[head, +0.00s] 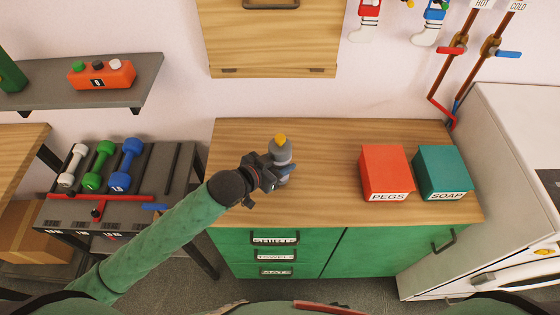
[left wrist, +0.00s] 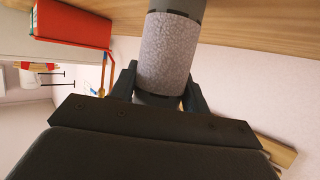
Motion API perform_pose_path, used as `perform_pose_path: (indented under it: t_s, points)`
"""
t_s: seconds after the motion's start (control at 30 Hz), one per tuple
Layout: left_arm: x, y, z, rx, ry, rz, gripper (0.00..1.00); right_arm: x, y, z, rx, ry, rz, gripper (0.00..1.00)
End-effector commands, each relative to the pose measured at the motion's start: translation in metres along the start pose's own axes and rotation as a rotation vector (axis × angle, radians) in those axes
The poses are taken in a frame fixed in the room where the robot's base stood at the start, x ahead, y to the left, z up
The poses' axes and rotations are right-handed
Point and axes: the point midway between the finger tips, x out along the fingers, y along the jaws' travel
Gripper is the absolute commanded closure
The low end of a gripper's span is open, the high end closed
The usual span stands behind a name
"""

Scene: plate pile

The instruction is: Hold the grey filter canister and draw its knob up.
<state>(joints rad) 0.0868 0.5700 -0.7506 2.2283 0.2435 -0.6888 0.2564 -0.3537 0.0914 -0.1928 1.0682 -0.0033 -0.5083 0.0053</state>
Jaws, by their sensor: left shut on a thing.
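The grey filter canister (head: 281,153) stands upright at the left part of the wooden counter, with its yellow-orange knob (head: 280,139) on top. In the left wrist view the canister (left wrist: 165,52) shows a speckled light grey middle and a darker grey end. My left gripper (head: 274,172) is shut around the canister's body from the left, and its two dark fingers (left wrist: 160,92) press on either side. The knob is not visible in the wrist view. I cannot tell if the canister's base touches the counter. My right gripper is not in view.
The wooden counter (head: 330,200) is clear between the canister and a red PEGS box (head: 386,170). A teal SOAP box (head: 442,170) stands beside it. A dumbbell rack (head: 110,215) is at the left. A wooden panel (head: 268,45) hangs on the wall behind.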

Motion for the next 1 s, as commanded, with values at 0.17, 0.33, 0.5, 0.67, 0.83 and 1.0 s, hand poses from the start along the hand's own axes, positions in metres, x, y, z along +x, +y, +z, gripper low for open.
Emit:
perform_pose_path:
  t_s: [0.17,0.33,0.5,0.67,0.83,1.0]
  points:
    - [0.0008,0.0,0.0018,0.0,0.001,0.0,0.85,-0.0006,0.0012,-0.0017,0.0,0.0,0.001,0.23]
    - [0.0008,0.0,0.0018,0.0,0.001,0.0,0.85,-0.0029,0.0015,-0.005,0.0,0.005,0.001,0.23]
    - [0.0008,0.0,0.0018,0.0,0.001,0.0,0.85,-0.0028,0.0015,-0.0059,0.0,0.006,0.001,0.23]
    - [0.001,0.0,0.0023,0.0,0.001,0.0,0.85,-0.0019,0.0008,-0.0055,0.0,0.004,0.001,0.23]
    - [0.0017,0.0,0.004,0.0,0.001,0.0,0.85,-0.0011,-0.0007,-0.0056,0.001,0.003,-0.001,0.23]
    - [0.0023,0.0,0.0056,0.0,0.0,0.0,0.85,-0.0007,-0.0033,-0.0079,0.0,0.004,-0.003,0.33]
